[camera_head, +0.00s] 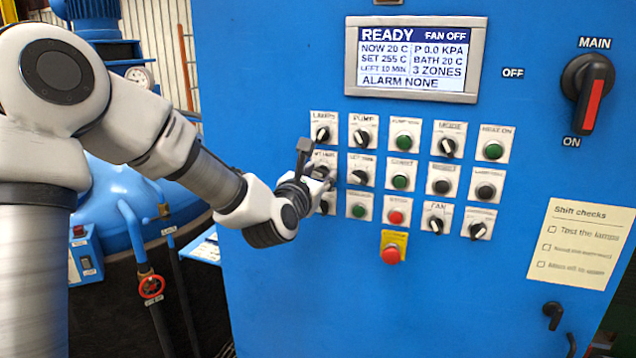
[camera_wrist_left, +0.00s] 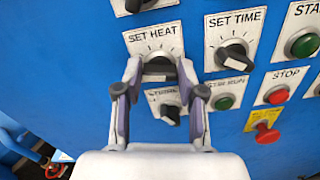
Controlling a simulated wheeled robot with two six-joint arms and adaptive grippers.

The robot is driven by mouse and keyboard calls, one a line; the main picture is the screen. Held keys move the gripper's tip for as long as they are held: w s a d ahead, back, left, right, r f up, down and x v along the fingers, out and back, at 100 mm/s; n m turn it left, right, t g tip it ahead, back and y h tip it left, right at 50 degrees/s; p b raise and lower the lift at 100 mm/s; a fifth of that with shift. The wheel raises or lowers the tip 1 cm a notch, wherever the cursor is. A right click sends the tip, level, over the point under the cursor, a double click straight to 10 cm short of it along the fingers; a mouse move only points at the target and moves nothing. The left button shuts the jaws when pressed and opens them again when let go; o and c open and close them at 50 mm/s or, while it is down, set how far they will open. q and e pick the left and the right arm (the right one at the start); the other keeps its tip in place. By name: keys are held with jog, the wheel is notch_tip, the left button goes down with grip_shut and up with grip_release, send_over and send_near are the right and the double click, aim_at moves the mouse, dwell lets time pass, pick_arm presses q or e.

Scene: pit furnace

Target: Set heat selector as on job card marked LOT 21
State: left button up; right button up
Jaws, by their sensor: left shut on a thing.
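The heat selector (camera_wrist_left: 158,66) is a dark knob on a white plate labelled SET HEAT, with scale marks above it. My left gripper (camera_wrist_left: 160,76) is shut on it, one finger on each side. The fingers partly cover the knob, and I cannot read where it points. In the head view my left gripper (camera_head: 318,172) reaches the left column of the blue panel and hides most of this knob. The panel display (camera_head: 415,60) reads SET 255 C, NOW 20 C and ALARM NONE. I see no card marked LOT 21. My right gripper is out of view.
The SET TIME knob (camera_wrist_left: 232,53) is close on the right, and another knob (camera_wrist_left: 170,112) is just below. A red emergency button (camera_head: 392,252) sits under the rows. A Shift checks sheet (camera_head: 580,243) and the MAIN switch (camera_head: 588,92) are at the right.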

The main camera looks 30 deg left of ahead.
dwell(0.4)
pick_arm(q)
jog(key=o, duration=1.1)
jog(key=shift+o, duration=0.2)
jog(key=v, duration=0.7)
jog(key=shift+s, duration=0.15)
jog(key=shift+f, duration=0.1)
